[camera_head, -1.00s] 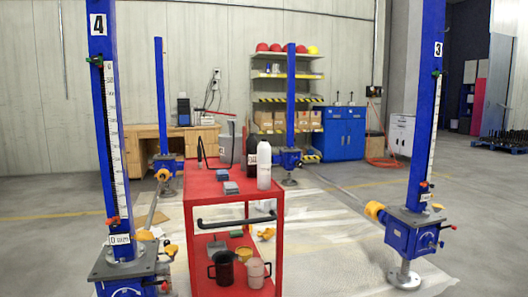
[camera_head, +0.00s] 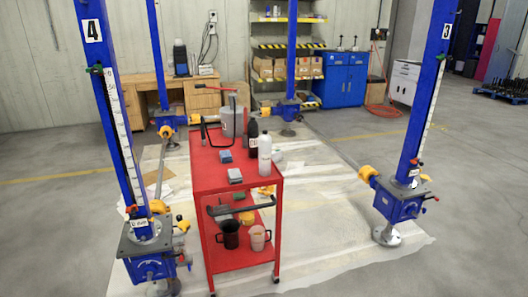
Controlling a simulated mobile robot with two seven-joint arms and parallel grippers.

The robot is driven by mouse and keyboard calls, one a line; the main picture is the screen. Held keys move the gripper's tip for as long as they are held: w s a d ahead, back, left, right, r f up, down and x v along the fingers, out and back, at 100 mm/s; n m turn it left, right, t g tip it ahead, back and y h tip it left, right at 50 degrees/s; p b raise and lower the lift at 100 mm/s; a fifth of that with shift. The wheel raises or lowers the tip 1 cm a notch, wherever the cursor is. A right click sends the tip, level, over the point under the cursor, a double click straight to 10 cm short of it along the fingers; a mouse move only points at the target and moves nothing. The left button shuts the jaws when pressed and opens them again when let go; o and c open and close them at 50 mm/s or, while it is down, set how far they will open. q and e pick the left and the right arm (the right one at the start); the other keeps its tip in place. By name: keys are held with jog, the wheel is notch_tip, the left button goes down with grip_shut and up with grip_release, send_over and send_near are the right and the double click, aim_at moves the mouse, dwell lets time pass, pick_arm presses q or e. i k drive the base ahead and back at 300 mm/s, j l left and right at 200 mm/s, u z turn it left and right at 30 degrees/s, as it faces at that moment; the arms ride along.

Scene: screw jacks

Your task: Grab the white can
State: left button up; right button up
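A white can (camera_head: 265,157), bottle-shaped with a narrow top, stands upright near the right edge of the red cart's top (camera_head: 208,174). A dark bottle (camera_head: 253,139) with a pale label stands close behind it. Neither of my grippers is in view.
Small grey-blue blocks (camera_head: 235,176) lie on the cart's top. A dark mug (camera_head: 229,234) and a pale mug (camera_head: 258,238) stand on its lower shelf. Blue screw jacks stand around it, the front ones at left (camera_head: 148,250) and right (camera_head: 400,200). Open floor (camera_head: 330,240) lies right of the cart.

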aim_at(265, 140)
jog(key=i+j, duration=0.3)
jog(key=i, duration=0.15)
jog(key=i+j, duration=0.3)
jog(key=i+z, duration=0.05)
jog(key=i, duration=0.05)
